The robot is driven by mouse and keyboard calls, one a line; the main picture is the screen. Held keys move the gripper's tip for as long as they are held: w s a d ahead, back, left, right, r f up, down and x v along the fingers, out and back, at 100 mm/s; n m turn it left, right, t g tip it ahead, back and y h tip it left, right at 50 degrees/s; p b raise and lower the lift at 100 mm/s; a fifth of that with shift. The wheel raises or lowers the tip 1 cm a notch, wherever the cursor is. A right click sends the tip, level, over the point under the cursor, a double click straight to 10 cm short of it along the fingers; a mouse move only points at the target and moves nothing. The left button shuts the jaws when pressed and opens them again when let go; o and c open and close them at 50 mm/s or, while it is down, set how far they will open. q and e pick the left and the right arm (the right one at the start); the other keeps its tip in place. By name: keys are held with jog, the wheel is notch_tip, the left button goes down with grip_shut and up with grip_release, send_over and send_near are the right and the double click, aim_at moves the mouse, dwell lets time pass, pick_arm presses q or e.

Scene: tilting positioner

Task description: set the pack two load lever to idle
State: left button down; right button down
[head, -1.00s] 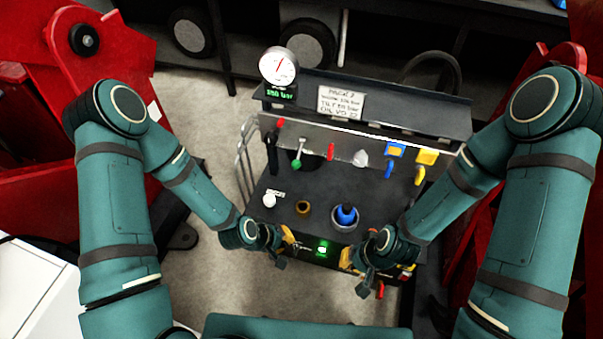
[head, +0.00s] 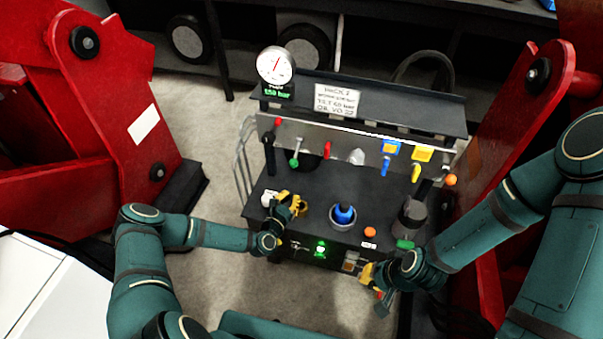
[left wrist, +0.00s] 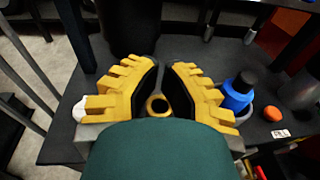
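No readable label shows which is the load lever. My left gripper (head: 297,203) is over the deck beside a brass ring (head: 304,209). In the left wrist view its fingers (left wrist: 166,68) are apart, with the brass ring (left wrist: 157,105) between them. My right gripper (head: 374,285) is at the front right corner.
A round gauge (head: 276,66) with a green display stands at the back left. A blue plug (head: 343,214), an orange button (head: 370,231) and a dark cylinder (head: 410,218) stand on the deck. Red frames (head: 110,120) flank the pack. Clear floor (head: 215,140) lies at left.

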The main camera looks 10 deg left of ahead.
aim_at(296, 154)
pick_arm(q)
jog(key=n, duration=0.1)
jog(key=a+n, duration=0.1)
jog(key=a+n+t+y, duration=0.1)
jog(key=shift+w+f, duration=0.2)
jog(key=shift+w, duration=0.05)
pick_arm(e)
jog(key=shift+s+d, duration=0.2)
jog(key=shift+d, duration=0.1)
pick_arm(q)
jog(key=shift+w, duration=0.1)
